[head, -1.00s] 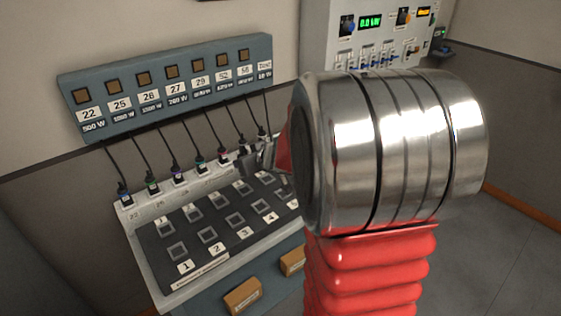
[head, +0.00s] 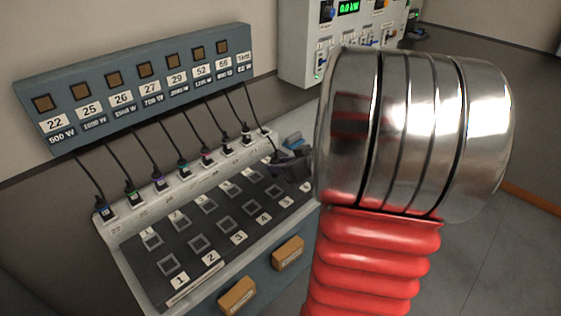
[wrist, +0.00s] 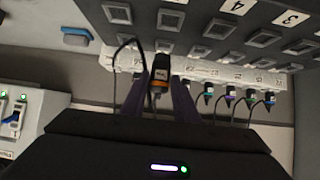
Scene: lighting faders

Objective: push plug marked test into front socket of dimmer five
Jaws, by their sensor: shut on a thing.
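The test plug (wrist: 160,70) is dark with an orange band and a pale label. It sits between the two fingers of my gripper (wrist: 160,95) in the wrist view, shut on it. Its tip points toward the dark socket panel (wrist: 195,36), overlapping a back-row socket in the picture; I cannot tell the gap. In the head view my gripper (head: 292,165) is over the right part of the panel (head: 146,262), and the plug is hidden. The front label 5 (head: 286,201) is left of my arm. The front socket of dimmer five (wrist: 171,19) appears empty in the wrist view.
Several other plugs (head: 183,170) stand along the pale back ledge, with cables up to the numbered wall box (head: 130,95). A blue object (head: 293,140) lies right of the ledge. A control unit (head: 310,45) is on the wall behind. Wooden blocks (head: 288,253) are on the front face.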

